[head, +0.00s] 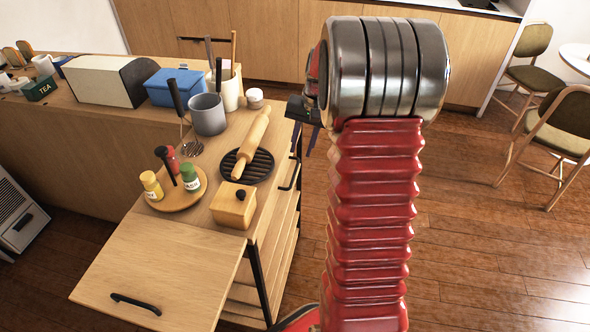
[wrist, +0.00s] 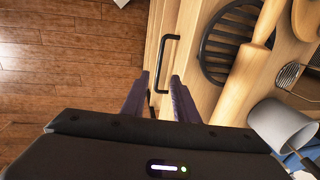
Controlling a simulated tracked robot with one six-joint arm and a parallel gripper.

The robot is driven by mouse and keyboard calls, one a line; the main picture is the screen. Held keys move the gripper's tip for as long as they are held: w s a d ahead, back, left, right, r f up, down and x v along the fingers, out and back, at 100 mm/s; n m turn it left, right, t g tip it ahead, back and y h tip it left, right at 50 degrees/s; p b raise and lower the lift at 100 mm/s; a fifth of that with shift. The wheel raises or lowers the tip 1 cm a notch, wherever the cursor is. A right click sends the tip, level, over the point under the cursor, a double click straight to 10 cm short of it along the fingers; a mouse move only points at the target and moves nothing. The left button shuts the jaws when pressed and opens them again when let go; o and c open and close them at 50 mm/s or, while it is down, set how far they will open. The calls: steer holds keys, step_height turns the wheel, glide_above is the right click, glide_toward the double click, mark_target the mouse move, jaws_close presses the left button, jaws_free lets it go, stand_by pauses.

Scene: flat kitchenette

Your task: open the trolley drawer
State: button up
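The wooden trolley (head: 222,238) stands left of my arm in the head view, with its drawer side facing right. A black bar handle (head: 291,178) is on that side near the top. In the wrist view the drawer handle (wrist: 164,64) is just ahead of my gripper (wrist: 160,92). My two dark fingers are apart, and the near end of the handle appears between their tips; I cannot tell whether they touch it. The drawer looks shut. In the head view my gripper (head: 305,139) is partly hidden behind my red arm.
On the trolley top are a rolling pin (head: 251,144), a black trivet (head: 259,166), a grey pot (head: 208,114), a wooden box (head: 233,206) and a round tray (head: 176,201) with bottles. Wooden floor (head: 480,235) is clear to the right. Chairs (head: 553,140) stand farther right.

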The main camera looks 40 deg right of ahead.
mark_target(294, 174)
steer(key=f, duration=0.3)
steer(key=w+a+f, duration=0.1)
steer(key=f, duration=0.6)
steer(key=shift+w+a, duration=0.15)
steer(key=shift+w, duration=0.05)
steer(key=shift+c, duration=0.3)
jaws_close()
stand_by(0.6)
